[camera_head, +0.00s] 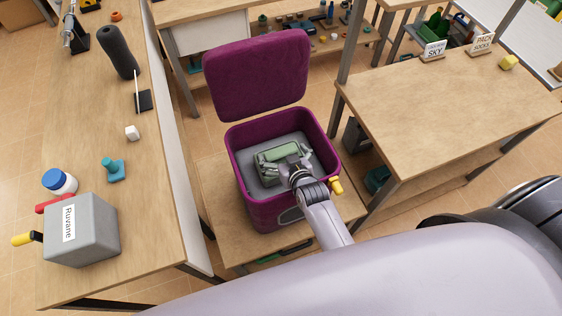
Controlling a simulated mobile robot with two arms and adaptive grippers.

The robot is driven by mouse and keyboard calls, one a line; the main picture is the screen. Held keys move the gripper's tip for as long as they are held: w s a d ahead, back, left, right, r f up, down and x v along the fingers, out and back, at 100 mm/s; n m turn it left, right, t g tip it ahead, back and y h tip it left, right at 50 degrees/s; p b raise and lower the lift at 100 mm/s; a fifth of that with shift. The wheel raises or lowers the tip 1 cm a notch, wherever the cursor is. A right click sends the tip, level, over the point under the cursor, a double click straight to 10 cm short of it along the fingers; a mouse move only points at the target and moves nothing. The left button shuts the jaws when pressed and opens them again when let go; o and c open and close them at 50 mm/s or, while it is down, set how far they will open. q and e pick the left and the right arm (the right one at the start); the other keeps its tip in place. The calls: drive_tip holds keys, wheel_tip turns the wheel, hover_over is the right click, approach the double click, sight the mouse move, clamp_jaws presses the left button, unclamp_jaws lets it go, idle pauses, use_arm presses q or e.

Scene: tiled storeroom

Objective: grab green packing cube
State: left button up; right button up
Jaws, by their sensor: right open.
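A green packing cube (277,152) lies inside an open purple box (234,160) with a grey inner floor. The box stands on a low wooden table, and its purple lid (258,75) is raised at the back. My right gripper (284,165) reaches down into the box, its open fingers at the near side of the green cube. The gripper and wrist hide part of the cube's near side. I cannot tell whether the fingers touch it. My left gripper is not in view.
A long bench (95,150) on the left holds a grey box labelled Ruvane (85,232), a white jar with a blue cap (60,181) and a dark cylinder (118,52). A wooden table (440,110) with small signs stands at the right. The box's walls surround my right gripper.

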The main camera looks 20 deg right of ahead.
drive_tip(key=c, duration=1.6)
